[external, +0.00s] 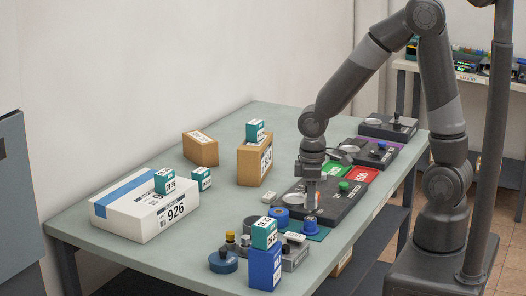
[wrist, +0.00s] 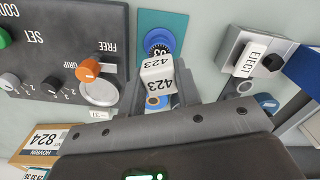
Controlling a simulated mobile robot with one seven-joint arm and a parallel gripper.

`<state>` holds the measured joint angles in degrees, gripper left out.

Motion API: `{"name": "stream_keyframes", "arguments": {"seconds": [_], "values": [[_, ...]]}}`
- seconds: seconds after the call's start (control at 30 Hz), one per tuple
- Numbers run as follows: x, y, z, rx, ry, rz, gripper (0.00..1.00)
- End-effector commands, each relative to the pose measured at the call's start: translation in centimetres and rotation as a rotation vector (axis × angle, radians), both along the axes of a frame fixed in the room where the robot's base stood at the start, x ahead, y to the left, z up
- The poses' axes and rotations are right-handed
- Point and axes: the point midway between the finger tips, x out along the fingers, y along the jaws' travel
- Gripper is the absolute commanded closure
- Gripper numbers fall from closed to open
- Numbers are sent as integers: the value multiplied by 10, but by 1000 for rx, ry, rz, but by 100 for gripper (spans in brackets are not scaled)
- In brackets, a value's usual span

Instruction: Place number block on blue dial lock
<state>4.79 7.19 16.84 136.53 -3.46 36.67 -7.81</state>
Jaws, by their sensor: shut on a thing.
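The number block (wrist: 157,68) is white with 423 printed on two faces. My gripper (wrist: 158,92) is shut on it in the wrist view. The blue dial lock (wrist: 160,36) has a dark numbered ring and sits on a teal plate (wrist: 178,22), just beyond the block in the wrist view. The block overlaps the near part of the dial, and I cannot tell whether they touch. In the external view my gripper (external: 311,192) points down over the dark control panel, behind the blue dial (external: 311,224). The block is not clear there.
The dark panel (wrist: 52,58) with an orange knob (wrist: 90,71) is at left. A grey EJECT box (wrist: 247,58) is at right. A blue box with a teal block (external: 264,235) on top stands at the table front. A white carton (external: 118,212) lies at the left.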

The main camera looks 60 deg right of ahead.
Motion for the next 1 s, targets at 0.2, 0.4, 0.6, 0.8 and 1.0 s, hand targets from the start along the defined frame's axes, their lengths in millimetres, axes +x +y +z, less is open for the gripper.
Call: {"name": "stream_keyframes", "arguments": {"seconds": [0.2,0.4,0.6,0.8,1.0], "values": [[0,0,-17,0,-1,0,91],[0,0,-17,-1,-1,0,91],[0,0,-20,-1,-1,0,66],[0,0,-20,-1,-1,0,49],[0,0,-20,0,-1,0,48]]}}
